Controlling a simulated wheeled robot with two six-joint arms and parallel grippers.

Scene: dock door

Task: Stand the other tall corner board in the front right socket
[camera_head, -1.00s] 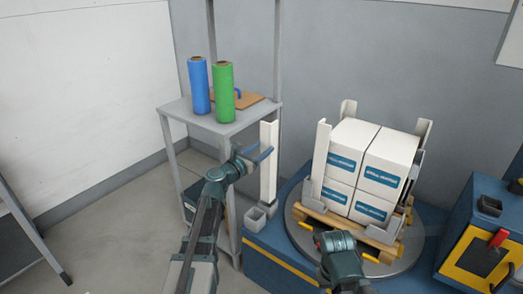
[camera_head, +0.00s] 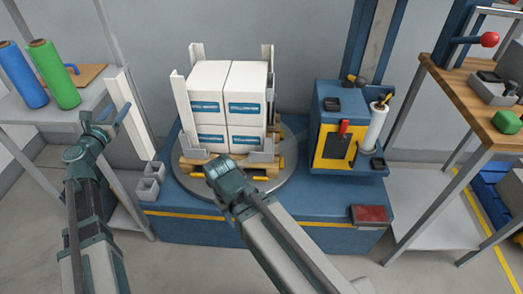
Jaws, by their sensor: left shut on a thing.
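My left gripper (camera_head: 115,117) is shut on a tall white corner board (camera_head: 131,120). The board is upright, slightly tilted, beside the grey shelf and above the grey holders. The front right socket (camera_head: 262,156) is a grey bracket at the near right corner of the pallet (camera_head: 190,161), with no board visible in it. Another white corner board (camera_head: 181,112) stands at the front left, and others show at the back corners. My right gripper (camera_head: 215,172) is low in front of the pallet; its fingers are hidden by its own body.
White cartons (camera_head: 228,108) are stacked on the pallet on a round turntable (camera_head: 287,175). Grey holders (camera_head: 149,188) stand left of the blue base. A shelf with blue and green rolls (camera_head: 54,75) is at left. A blue control box (camera_head: 335,135) stands right of the turntable.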

